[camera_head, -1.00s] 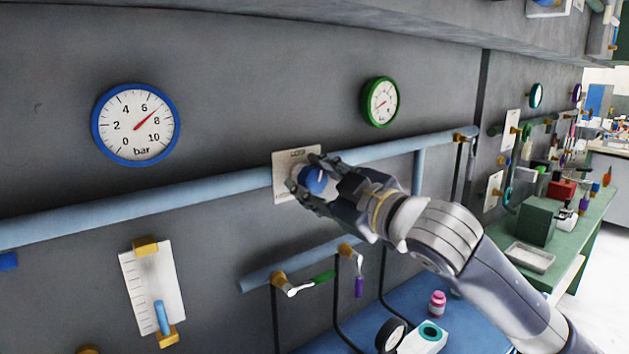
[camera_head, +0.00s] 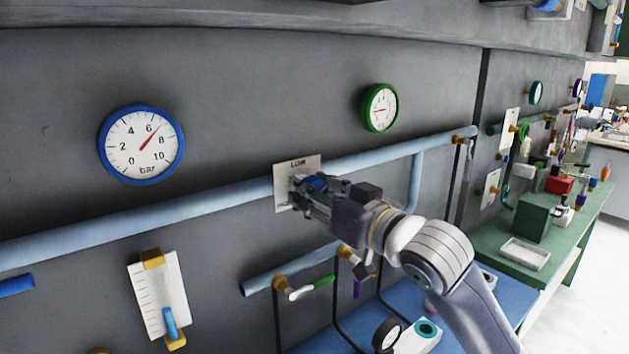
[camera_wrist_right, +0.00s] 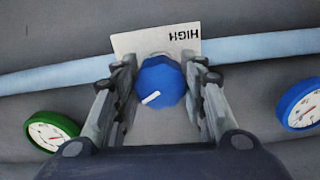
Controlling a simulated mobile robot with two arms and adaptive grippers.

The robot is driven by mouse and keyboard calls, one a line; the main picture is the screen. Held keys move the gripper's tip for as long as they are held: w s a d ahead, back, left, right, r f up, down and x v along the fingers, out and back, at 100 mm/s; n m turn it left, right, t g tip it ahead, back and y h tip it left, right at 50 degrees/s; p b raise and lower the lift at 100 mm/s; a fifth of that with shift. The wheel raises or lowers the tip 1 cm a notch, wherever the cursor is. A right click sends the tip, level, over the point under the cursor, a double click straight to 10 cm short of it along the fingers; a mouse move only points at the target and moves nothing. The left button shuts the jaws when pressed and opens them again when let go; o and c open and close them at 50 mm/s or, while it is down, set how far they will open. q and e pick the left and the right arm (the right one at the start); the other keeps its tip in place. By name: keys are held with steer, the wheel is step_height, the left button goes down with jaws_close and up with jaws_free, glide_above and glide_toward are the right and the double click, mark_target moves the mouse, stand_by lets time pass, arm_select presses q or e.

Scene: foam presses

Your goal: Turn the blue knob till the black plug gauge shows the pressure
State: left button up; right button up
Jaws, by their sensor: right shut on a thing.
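The blue knob (camera_head: 317,182) sits on a pale plate (camera_head: 283,200) fixed to the wall pipe. In the right wrist view the knob (camera_wrist_right: 160,84) shows between the fingers, its white mark pointing down and left. My right gripper (camera_head: 306,190) is shut on the knob and hides part of it in the head view. The plate reads LOW at the top in the head view and HIGH in the wrist view. A small black-rimmed gauge (camera_head: 388,336) stands by a white block low on the blue bench; its reading is too small to tell. My left gripper is out of view.
A blue-rimmed bar gauge (camera_head: 141,145) reads about 7; a green-rimmed gauge (camera_head: 380,108) hangs right of it. A green bench (camera_head: 490,240) stands at right.

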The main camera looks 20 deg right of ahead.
steer(key=m+p, duration=0.2)
steer(key=m, duration=0.1)
steer(key=shift+r+p, duration=0.15)
steer(key=shift+p, duration=0.2)
steer(key=shift+m+p, duration=1.1)
steer(key=shift+m, duration=0.5)
steer(key=o, duration=1.1)
steer(key=shift+c, duration=0.2)
steer(key=shift+s, duration=0.1)
steer(key=v, duration=0.7)
steer(key=shift+s, duration=0.1)
